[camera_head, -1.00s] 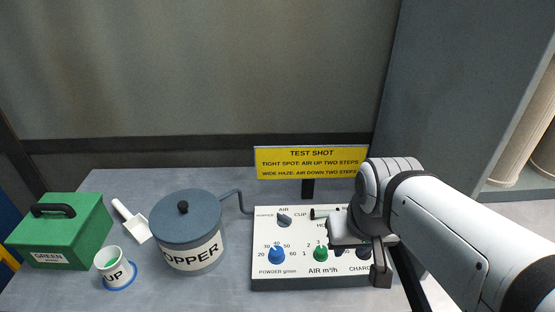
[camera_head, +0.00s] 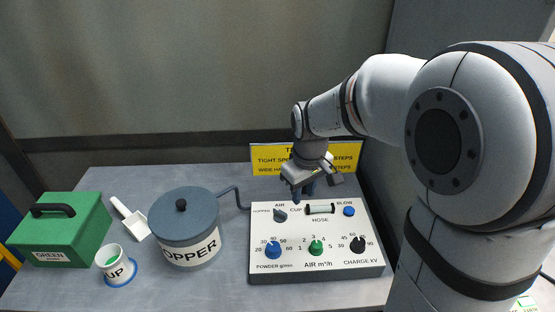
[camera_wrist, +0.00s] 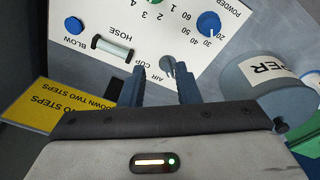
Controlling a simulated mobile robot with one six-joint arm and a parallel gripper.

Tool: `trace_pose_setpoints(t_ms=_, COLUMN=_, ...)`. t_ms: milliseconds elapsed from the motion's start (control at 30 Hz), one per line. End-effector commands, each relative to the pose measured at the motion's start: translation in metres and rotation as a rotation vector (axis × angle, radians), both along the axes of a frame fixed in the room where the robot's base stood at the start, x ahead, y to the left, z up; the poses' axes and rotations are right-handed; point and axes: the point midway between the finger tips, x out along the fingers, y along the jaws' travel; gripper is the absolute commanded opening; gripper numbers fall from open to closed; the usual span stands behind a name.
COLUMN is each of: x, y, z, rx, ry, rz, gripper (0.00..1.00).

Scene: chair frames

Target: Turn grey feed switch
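The grey feed switch (camera_head: 281,215) is a small knob on the upper left of the white control panel (camera_head: 345,264), by the labels HOPPER, AIR and CUP. In the wrist view the switch (camera_wrist: 168,66) shows just beyond and between my fingertips, nearer the right one. My gripper (camera_head: 297,196) points down above the panel's back edge, close to the switch. In the wrist view my gripper (camera_wrist: 163,72) is open, its two blue-grey fingers apart with nothing between them. I cannot tell exactly which label the switch points at.
The panel also has a HOSE bar (camera_head: 320,209), a BLOW button (camera_head: 348,211), and blue (camera_head: 273,250), green (camera_head: 316,247) and black (camera_head: 358,244) knobs. A yellow sign (camera_head: 270,158) stands behind.

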Motion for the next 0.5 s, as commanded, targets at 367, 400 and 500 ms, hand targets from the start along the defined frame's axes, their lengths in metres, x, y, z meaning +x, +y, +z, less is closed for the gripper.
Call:
trace_pose_setpoints(t_ms=367, x=0.065, y=0.044, z=-0.055, rx=-0.025, ry=0.082, rz=0.269, gripper=0.29)
trace_pose_setpoints(t_ms=400, x=0.068, y=0.047, z=-0.058, rx=-0.026, ry=0.084, rz=0.283, gripper=0.29)
trace_pose_setpoints(t_ms=500, x=0.072, y=0.051, z=-0.064, rx=-0.027, ry=0.091, rz=0.307, gripper=0.29)
